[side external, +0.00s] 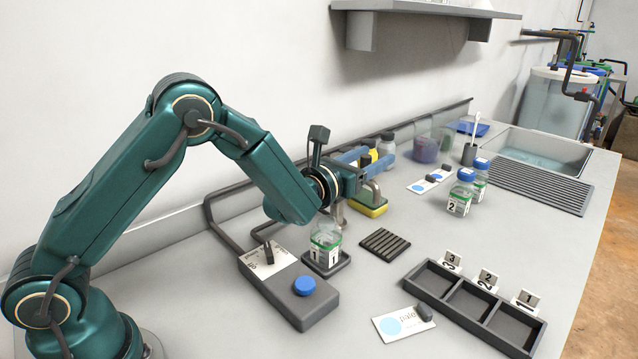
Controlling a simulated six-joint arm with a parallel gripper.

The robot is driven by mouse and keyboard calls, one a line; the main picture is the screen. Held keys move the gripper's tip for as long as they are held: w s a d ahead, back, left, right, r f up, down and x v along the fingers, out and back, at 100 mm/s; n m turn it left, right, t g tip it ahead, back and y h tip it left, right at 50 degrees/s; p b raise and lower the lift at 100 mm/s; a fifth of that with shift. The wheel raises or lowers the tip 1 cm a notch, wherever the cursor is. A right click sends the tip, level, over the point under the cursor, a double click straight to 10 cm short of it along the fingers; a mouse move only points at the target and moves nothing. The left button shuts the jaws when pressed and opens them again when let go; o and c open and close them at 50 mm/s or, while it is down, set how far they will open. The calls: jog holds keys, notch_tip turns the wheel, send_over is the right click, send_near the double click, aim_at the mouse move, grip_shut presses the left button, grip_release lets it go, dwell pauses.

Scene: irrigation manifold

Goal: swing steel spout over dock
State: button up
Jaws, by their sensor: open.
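My gripper (372,164) reaches to the right from my teal arm, near the back wall, with its bluish fingers apart. A grey, curved metal piece that looks like the steel spout (341,212) shows just below my wrist, partly hidden by it. I cannot tell whether my gripper touches it. The dock (341,264) is a small dark square tray beside the grey control box. A clear bottle labelled 1 (325,243) stands upright in it. The spout's lower end looks close to the bottle top, but I cannot tell whether it is over it.
The control box (318,312) has a blue button (305,286). A yellow sponge (369,206) lies below my gripper. A dark slotted mat (385,244), a three-compartment rack (436,281) and bottle 2 (459,197) stand to the right. The sink (545,145) is at the far right.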

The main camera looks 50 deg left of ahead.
aim_at(362, 162)
jog(key=shift+s+d, duration=0.1)
jog(key=shift+s, duration=1.8)
